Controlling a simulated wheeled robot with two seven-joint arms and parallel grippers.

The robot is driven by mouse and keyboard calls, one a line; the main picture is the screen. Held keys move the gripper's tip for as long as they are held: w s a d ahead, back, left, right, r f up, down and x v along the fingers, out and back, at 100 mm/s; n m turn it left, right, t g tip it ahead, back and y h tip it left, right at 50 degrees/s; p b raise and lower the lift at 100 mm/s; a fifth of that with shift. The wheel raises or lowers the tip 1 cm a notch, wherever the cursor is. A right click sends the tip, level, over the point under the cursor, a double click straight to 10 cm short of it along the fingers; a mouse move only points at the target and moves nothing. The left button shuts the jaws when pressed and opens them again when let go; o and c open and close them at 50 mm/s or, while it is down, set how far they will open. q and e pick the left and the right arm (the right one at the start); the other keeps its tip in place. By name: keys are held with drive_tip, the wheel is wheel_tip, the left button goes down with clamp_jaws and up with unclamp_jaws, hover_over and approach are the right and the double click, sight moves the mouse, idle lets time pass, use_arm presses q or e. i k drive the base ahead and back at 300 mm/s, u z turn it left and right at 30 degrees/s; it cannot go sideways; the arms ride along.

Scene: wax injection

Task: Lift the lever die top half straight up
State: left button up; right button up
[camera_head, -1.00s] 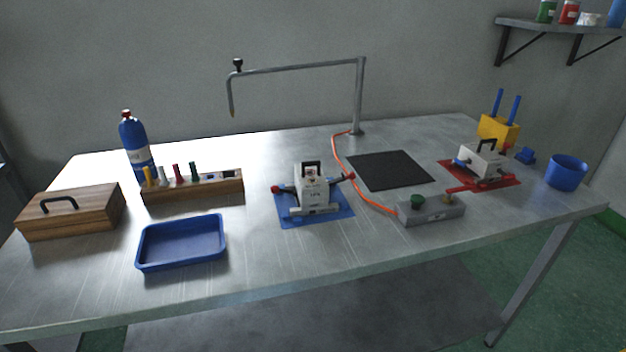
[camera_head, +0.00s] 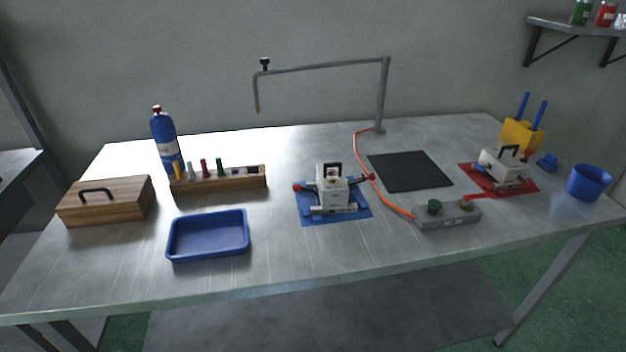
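Two grey-white block dies with black top handles stand on the metal table. One die (camera_head: 333,188) sits upright on a blue mat (camera_head: 352,214) near the table's middle, with red-tipped side arms spreading left and right. The other die (camera_head: 502,168) sits on a red mat (camera_head: 528,188) at the right, with a blue part at its left side. Both look closed, their halves together. I cannot tell from the picture which one is the lever die. Neither of my grippers is in view, and nothing touches either die.
A grey box with a green knob (camera_head: 447,214) stands between the mats, with an orange hose. A black pad (camera_head: 410,171), blue tray (camera_head: 208,236), wooden box (camera_head: 105,201), tool rack (camera_head: 220,181), blue bottle (camera_head: 164,138), blue cup (camera_head: 588,182) and overhead pipe (camera_head: 383,95) surround them.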

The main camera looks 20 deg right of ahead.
sight(331, 182)
drive_tip(key=u, duration=2.25)
drive_tip(key=k, duration=1.15)
drive_tip(key=z, duration=1.4)
drive_tip(key=i, duration=0.5)
drive_tip(key=u, duration=0.05)
